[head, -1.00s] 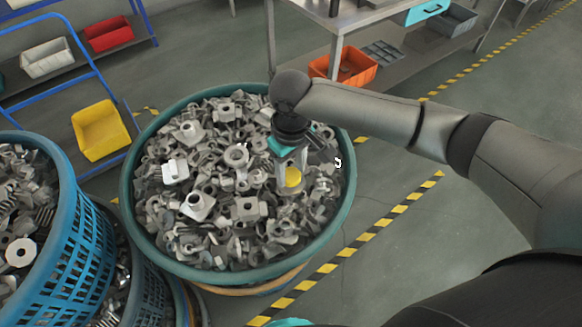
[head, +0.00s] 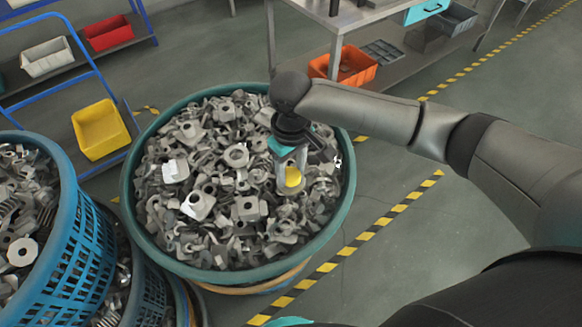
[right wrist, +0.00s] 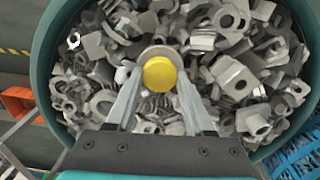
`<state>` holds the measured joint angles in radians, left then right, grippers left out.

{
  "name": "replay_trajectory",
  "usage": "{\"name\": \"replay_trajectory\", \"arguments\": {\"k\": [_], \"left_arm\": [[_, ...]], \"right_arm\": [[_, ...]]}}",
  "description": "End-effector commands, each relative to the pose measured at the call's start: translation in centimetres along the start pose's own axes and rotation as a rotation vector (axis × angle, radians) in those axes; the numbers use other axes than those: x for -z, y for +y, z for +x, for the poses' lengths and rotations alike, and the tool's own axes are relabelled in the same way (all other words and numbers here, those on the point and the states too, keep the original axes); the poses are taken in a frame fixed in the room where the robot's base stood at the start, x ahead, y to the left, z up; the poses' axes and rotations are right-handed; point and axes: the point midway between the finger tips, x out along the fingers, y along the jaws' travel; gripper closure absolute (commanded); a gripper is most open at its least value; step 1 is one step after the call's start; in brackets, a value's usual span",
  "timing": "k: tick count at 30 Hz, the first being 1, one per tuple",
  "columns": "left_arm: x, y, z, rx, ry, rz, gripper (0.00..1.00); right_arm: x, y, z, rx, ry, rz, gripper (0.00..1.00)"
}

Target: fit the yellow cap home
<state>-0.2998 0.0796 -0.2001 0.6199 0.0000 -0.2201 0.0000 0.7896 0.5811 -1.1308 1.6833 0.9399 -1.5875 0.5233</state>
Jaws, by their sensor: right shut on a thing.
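The yellow cap (head: 292,177) is a small round disc low between the fingers of my right gripper (head: 289,172), over the right part of a round bin of grey metal parts. In the right wrist view the cap (right wrist: 160,73) lies between the two fingertips of the right gripper (right wrist: 160,79), which is shut on it. A round grey rim (right wrist: 157,52) shows just behind the cap. I cannot tell whether the cap touches that grey piece or sits just above it. My left gripper's fingers are not in view.
The round bin has a teal rim (head: 133,222) and is full of loose metal parts. Blue baskets (head: 70,240) stand at left. A yellow tray (head: 100,130) is on a blue rack. An orange crate (head: 345,66) sits under a table. Striped floor tape runs right of the bin.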

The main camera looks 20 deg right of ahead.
Motion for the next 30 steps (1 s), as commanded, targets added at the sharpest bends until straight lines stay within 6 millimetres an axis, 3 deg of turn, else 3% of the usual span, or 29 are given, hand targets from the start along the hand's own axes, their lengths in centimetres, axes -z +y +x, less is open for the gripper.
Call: {"name": "replay_trajectory", "arguments": {"k": [30], "left_arm": [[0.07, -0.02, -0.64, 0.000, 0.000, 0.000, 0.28]], "right_arm": [[-0.01, -0.02, 0.06, 0.000, 0.000, 0.000, 0.98]]}}
